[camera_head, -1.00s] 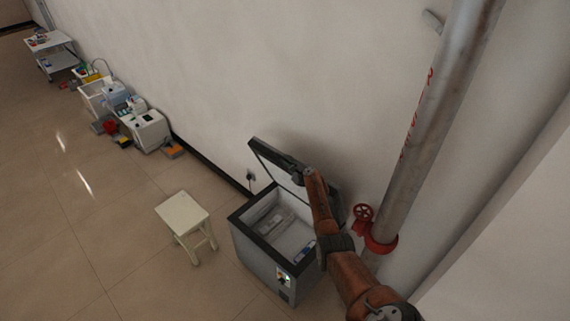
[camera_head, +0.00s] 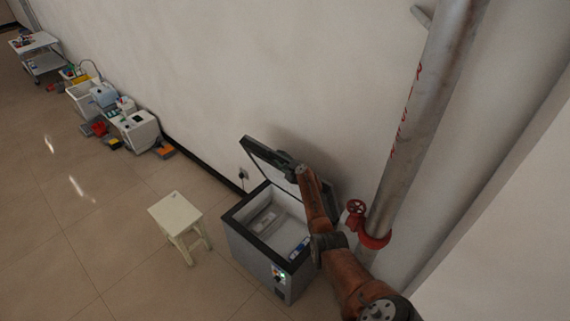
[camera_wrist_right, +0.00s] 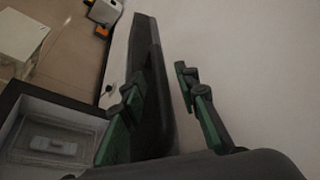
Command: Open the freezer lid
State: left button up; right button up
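The freezer (camera_head: 262,250) is a grey chest with a dark rim, standing on the floor near the wall. Its lid (camera_head: 262,157) is raised and leans back toward the wall, so the pale interior shows. Inside are a light container (camera_head: 263,222) and a blue-and-white item (camera_head: 299,247). My right gripper (camera_head: 293,172) is up at the lid, hiding part of it. In the right wrist view, its green-and-grey fingers (camera_wrist_right: 160,78) are apart, with the dark lid edge (camera_wrist_right: 147,45) between them, closer to the left finger. Contact cannot be told. My left gripper is not in view.
A pale stool (camera_head: 175,213) stands left of the freezer. A grey pipe (camera_head: 425,110) with a red valve wheel (camera_head: 356,207) rises right of my arm. A wall socket (camera_head: 243,174) is behind the freezer.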

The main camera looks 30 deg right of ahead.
jog(key=v, duration=1.1)
jog(key=shift+s, duration=0.4)
jog(key=shift+r, duration=0.1)
